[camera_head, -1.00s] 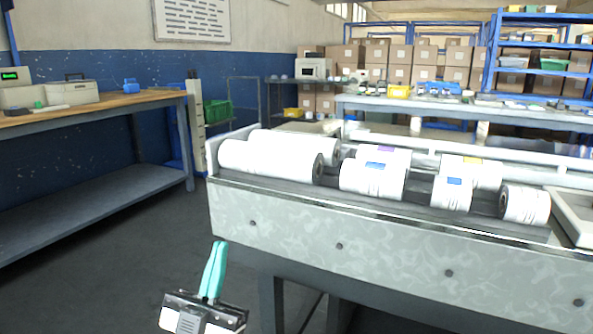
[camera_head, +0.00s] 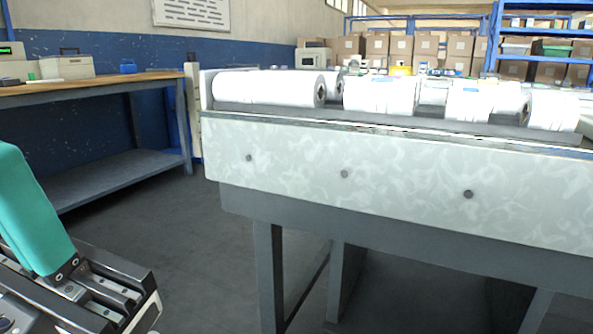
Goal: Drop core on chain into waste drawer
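I cannot pick out a core on a chain or a waste drawer in the head view. White film rolls (camera_head: 268,88) lie along the top of a long grey machine bed (camera_head: 330,165); the nearest left one shows a dark core end. My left gripper (camera_head: 22,205) is at the lower left, partly cut off by the frame edge, with a teal finger pointing up. It is in front of the machine bed and apart from it. Only one finger shows clearly, so its opening cannot be judged, and no held object is visible. My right gripper is out of view.
A wooden-topped workbench (camera_head: 95,88) with a lower shelf stands at the left. Grey legs (camera_head: 268,275) hold up the machine bed. Blue shelving (camera_head: 545,50) and stacked cartons (camera_head: 400,45) are at the back. The dark floor between bench and machine is clear.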

